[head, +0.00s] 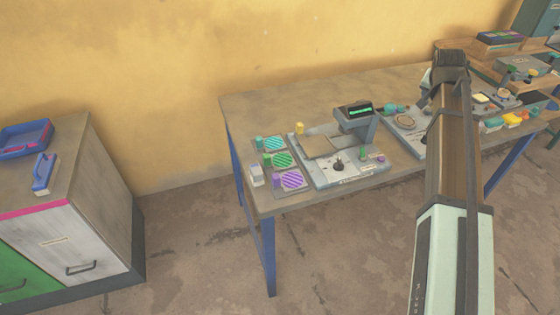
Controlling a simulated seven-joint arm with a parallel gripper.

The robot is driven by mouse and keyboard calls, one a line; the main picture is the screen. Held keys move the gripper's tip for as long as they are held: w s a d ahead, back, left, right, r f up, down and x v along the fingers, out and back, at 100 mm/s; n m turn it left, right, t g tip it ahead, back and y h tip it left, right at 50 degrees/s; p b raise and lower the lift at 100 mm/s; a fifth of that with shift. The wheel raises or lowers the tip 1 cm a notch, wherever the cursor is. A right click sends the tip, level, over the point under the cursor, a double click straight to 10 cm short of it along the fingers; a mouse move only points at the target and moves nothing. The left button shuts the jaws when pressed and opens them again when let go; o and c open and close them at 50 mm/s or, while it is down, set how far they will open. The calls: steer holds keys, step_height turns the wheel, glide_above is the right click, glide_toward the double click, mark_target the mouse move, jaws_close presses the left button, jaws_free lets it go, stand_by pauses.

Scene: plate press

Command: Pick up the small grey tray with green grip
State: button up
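Several small items lie at the left end of the workbench. The small grey tray with the green grip (281,160) is the middle one of three flat trays there, and it carries a green striped disc. Its green grip is on its left side. The tray with the teal grip (271,143) lies behind it and the tray with the purple grip (292,181) in front of it. My arm rises on the right of the picture, well away from these trays. My gripper is not visible; the arm's far end is hidden behind its own upper joint.
A grey press machine (340,165) with a green display stands just right of the trays. A white-purple block (256,175) sits left of them and a yellow piece (299,128) behind. A second station (405,121) is partly behind my arm. A cabinet (75,190) stands far left.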

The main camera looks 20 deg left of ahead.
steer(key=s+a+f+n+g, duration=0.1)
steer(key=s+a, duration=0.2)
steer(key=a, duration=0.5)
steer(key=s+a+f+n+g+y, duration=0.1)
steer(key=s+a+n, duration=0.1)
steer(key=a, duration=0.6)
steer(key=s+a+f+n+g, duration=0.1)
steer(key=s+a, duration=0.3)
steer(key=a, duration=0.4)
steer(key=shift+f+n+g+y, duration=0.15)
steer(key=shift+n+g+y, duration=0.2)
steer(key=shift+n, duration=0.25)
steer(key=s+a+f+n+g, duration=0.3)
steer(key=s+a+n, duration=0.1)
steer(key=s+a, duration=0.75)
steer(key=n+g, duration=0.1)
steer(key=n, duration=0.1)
glide_above(267, 156)
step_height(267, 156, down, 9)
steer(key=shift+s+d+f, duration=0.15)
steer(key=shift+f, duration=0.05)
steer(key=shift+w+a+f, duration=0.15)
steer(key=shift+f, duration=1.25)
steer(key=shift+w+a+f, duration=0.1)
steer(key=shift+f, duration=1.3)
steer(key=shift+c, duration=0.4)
